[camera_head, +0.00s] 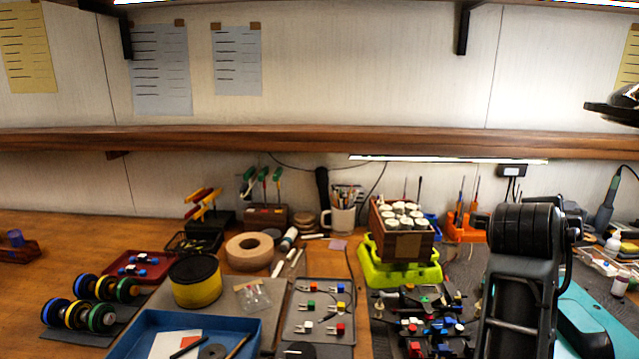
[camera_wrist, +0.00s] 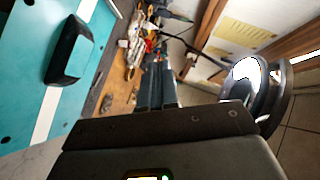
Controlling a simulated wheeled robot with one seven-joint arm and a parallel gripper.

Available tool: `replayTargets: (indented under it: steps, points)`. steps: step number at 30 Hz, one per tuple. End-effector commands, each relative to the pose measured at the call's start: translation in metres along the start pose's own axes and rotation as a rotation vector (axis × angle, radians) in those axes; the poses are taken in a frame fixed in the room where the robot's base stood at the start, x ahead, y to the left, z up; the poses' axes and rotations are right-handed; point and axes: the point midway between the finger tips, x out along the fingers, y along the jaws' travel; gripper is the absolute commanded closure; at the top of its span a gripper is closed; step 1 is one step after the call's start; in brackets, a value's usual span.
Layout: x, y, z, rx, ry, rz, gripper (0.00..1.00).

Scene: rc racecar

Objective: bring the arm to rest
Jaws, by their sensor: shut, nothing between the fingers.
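My arm rises at the right of the head view, folded upright in front of the bench; its gripper end cannot be made out there. In the wrist view my gripper (camera_wrist: 158,66) shows as two dark fingers close together, shut and empty. They point toward the cluttered bench and touch nothing that I can see. A teal panel with a white stripe and a dark raised block (camera_wrist: 70,50) fills the left of the wrist view. The teal panel (camera_head: 612,322) also lies at the lower right of the head view, partly hidden behind my arm.
The wooden bench (camera_head: 40,235) holds a blue tray (camera_head: 135,340), a yellow tin (camera_head: 195,283), wheels (camera_head: 103,317), a green stand (camera_head: 390,265) with a wooden box of white-topped items, and a dark chassis (camera_head: 425,320). A lamp (camera_wrist: 262,90) is at the wrist view's right. A shelf (camera_head: 300,140) spans the wall.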

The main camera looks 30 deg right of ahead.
Motion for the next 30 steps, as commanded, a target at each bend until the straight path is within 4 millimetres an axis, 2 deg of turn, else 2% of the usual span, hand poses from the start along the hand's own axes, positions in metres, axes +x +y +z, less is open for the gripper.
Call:
replayTargets:
  steps: [4,8,14,17,22,26,30]
  points:
    - [-0.007,-0.007,0.011,-0.262,-0.043,-0.203,1.00]
    - [-0.020,-0.003,0.027,-0.483,-0.090,-0.367,1.00]
    - [-0.050,0.027,0.054,-0.800,-0.180,-0.598,1.00]
    - [-0.068,0.052,0.066,-0.941,-0.234,-0.704,1.00]
    - [-0.104,0.105,0.076,-1.145,-0.340,-0.873,1.00]
    - [-0.135,0.150,0.075,-1.264,-0.429,-0.989,1.00]
    - [-0.172,0.199,0.064,-1.355,-0.529,-1.097,1.00]
